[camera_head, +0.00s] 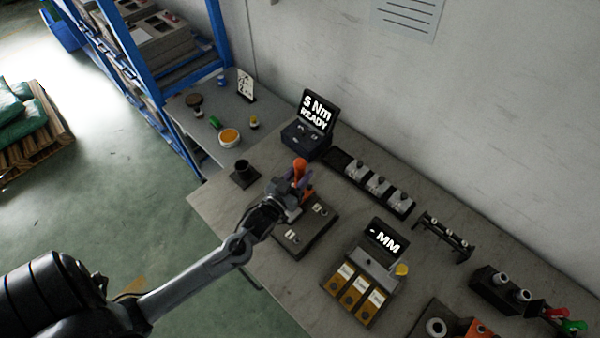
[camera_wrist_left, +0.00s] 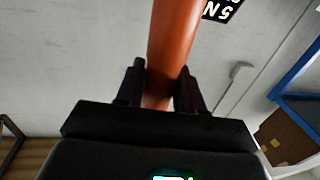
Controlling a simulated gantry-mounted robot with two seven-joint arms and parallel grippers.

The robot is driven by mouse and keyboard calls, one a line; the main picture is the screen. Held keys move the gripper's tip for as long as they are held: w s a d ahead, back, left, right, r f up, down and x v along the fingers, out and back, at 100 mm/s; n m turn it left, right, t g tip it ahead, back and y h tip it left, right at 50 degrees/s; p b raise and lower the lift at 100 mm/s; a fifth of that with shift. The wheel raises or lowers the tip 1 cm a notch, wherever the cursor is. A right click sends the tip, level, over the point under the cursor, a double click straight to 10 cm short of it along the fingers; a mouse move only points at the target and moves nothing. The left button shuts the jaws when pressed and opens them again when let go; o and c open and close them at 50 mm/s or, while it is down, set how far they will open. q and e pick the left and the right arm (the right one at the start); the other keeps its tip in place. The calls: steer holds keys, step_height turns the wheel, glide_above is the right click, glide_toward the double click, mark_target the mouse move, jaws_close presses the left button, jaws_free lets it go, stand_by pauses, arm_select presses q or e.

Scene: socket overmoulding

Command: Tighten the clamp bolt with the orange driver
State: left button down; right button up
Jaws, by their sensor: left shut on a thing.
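The orange driver (camera_head: 299,168) stands roughly upright over the dark fixture plate (camera_head: 318,238) on the bench. My left gripper (camera_head: 290,190) is shut on the driver; in the left wrist view its orange body (camera_wrist_left: 172,50) passes between the two dark fingers (camera_wrist_left: 160,90). The driver's lower end and the clamp bolt are hidden behind my gripper in the head view, so I cannot tell whether they touch. Small metal parts (camera_head: 292,236) sit on the plate. A dark torque display (camera_head: 315,112) behind reads "5 Nm READY". My right gripper does not show.
A black cup-shaped holder (camera_head: 243,173) stands left of the fixture. A black tray (camera_head: 357,172) with several metal parts lies behind it. A gauge display (camera_head: 384,239) reading "- MM" and a box with yellow slots (camera_head: 352,290) stand to the right. The bench's front left corner is bare.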

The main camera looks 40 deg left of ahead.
arm_select(q)
steer(key=shift+f, duration=0.15)
stand_by(0.8)
steer(key=shift+f+b, duration=0.4)
steer(key=shift+f, duration=0.15)
stand_by(0.5)
steer(key=shift+f, duration=0.65)
stand_by(0.6)
steer(key=shift+f, duration=0.15)
stand_by(0.6)
